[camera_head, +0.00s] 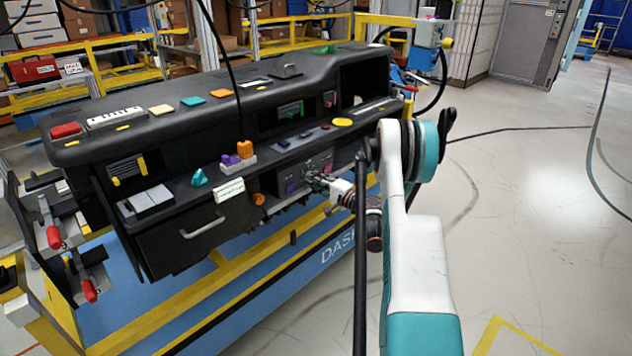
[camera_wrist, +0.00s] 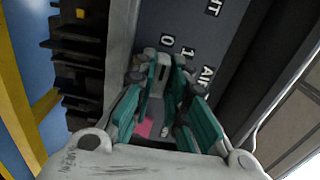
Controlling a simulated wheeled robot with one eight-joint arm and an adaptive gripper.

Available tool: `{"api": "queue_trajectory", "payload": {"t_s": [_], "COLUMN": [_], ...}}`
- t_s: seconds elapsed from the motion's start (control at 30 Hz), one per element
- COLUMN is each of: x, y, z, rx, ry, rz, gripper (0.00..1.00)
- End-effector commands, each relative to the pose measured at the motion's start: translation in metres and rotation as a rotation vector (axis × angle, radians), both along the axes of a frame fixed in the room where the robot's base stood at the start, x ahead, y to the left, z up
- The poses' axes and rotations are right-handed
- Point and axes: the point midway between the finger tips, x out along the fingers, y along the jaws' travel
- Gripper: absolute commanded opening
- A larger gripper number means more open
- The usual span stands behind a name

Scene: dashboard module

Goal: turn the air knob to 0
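The air knob (camera_wrist: 161,72) is a small grey piece on the dark panel, seen between my fingertips in the wrist view. The labels 0 (camera_wrist: 167,40), 1 (camera_wrist: 187,51) and AIR (camera_wrist: 207,75) are beside it; its exact pointing direction is hard to read. My gripper (camera_wrist: 164,74) has its teal fingers drawn in close on both sides of the knob and seems shut on it. In the head view my gripper (camera_head: 318,182) reaches the lower right front of the black dashboard (camera_head: 225,108); the knob is hidden there.
A drawer with a light handle (camera_head: 203,228) is left of my gripper. Orange and purple pieces (camera_head: 240,153) sit on the dashboard ledge. A blue and yellow stand (camera_head: 285,258) runs below. The floor at right (camera_head: 545,205) is open.

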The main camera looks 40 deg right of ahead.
Motion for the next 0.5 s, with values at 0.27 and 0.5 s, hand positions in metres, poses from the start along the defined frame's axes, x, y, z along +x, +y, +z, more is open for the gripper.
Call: {"api": "queue_trajectory", "payload": {"t_s": [0.27,0.5], "x": [0.0006,-0.0019], "y": [-0.0002,-0.0005], "z": [0.0005,0.0002], "rx": [0.001,0.001], "ry": [-0.001,0.000], "rz": [0.000,-0.001], "gripper": [0.33,0.33]}}
